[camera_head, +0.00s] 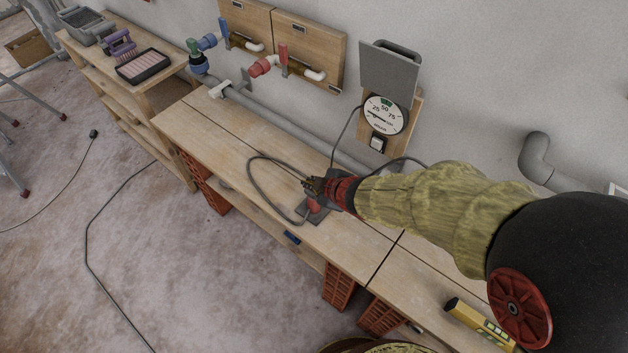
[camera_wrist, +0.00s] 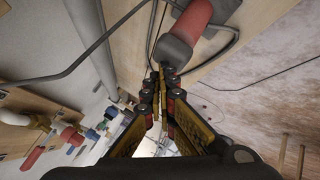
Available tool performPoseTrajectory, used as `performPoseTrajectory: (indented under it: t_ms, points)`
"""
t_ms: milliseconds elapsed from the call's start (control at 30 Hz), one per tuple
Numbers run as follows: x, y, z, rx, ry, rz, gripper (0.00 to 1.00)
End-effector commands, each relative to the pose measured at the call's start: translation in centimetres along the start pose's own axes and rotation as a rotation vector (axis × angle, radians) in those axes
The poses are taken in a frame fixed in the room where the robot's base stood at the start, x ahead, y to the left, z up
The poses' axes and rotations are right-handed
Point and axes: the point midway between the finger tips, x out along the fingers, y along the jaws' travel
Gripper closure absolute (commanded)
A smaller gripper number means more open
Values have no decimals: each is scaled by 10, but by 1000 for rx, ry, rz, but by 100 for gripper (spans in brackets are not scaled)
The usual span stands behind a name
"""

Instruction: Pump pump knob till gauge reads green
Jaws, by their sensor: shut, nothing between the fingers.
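The pump on the bench has a red knob (camera_head: 313,206) on a dark base. In the wrist view the red knob (camera_wrist: 196,17) with its grey end lies just beyond my fingertips. My gripper (camera_head: 311,186) is shut and empty, above and close beside the knob; I cannot tell whether they touch. The fingertips show in the wrist view (camera_wrist: 163,76). The round white gauge (camera_head: 384,115) hangs on a wooden board on the wall, with a green band at the top near 50. The needle is too small to read surely.
The wooden bench (camera_head: 222,135) runs along the wall, with a grey pipe (camera_head: 290,127) behind it and a hose looping around the pump. Red (camera_head: 265,66) and blue (camera_head: 208,42) valves sit at the left. A yellow level (camera_head: 478,324) lies at the right.

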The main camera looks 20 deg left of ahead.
Motion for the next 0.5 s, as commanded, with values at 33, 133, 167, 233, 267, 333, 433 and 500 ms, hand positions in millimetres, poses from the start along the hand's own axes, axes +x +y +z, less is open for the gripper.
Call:
performPoseTrajectory:
  t_ms: [33,133,167,233,267,333,433,500]
  points:
    - [-1,0,0,1,-2,-2,100]
    - [-5,3,-3,1,-2,-2,100]
    - [-6,4,-4,1,-2,-2,100]
    - [-9,6,-6,1,-2,-2,100]
    - [-10,7,-7,1,-2,-2,100]
    - [-13,8,-9,1,-2,-2,100]
    - [-16,11,-11,1,-2,-2,100]
    - [-19,13,-13,1,-2,-1,100]
